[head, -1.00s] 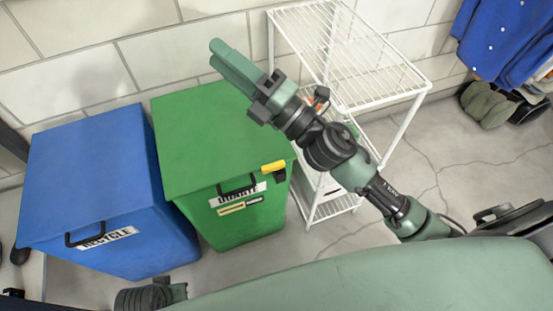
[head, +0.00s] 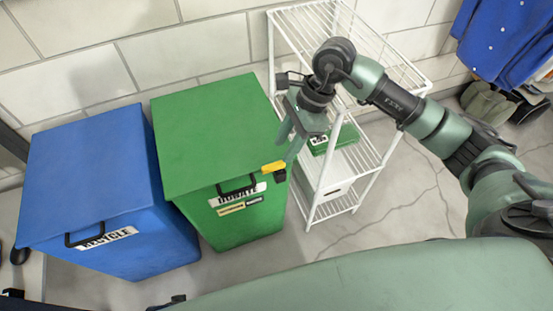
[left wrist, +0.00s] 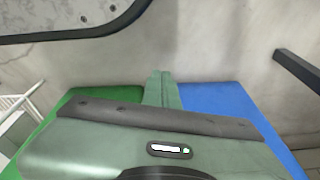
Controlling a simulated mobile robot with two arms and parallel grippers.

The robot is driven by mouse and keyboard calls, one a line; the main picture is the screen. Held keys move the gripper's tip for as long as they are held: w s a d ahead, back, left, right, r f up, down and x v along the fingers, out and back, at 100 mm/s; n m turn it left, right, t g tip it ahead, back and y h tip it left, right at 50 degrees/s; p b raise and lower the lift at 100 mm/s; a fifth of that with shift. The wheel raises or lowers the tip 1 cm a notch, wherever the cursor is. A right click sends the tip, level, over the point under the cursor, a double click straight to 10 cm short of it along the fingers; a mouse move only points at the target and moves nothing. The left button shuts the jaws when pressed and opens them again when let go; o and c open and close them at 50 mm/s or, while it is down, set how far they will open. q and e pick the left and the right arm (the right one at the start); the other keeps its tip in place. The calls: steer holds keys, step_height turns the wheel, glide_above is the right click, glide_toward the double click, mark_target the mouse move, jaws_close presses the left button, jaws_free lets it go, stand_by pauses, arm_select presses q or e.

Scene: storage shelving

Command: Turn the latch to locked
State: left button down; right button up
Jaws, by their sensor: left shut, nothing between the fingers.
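The latch is a small yellow handle (head: 273,167) on a black mount, at the front right edge of the green bin's lid. The handle lies roughly sideways, along the lid edge. My right gripper (head: 290,143) is just above and to the right of it, fingers pointing down, apart and empty. It does not appear to touch the latch. The green bin (head: 215,135) has its lid down and a "DONATE" label. My left gripper (left wrist: 162,78) shows in the left wrist view with its fingers together and empty, with green and blue surfaces beyond it.
A blue recycle bin (head: 95,190) stands left of the green bin. A white wire shelf (head: 345,185) stands close on the right, behind my right arm, with a green box (head: 322,144) on it. Clothes (head: 505,40) hang at the far right. Open floor lies at the right.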

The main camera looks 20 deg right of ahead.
mark_target(274, 164)
steer(key=x, duration=0.6)
steer(key=shift+a, duration=0.1)
jaws_close()
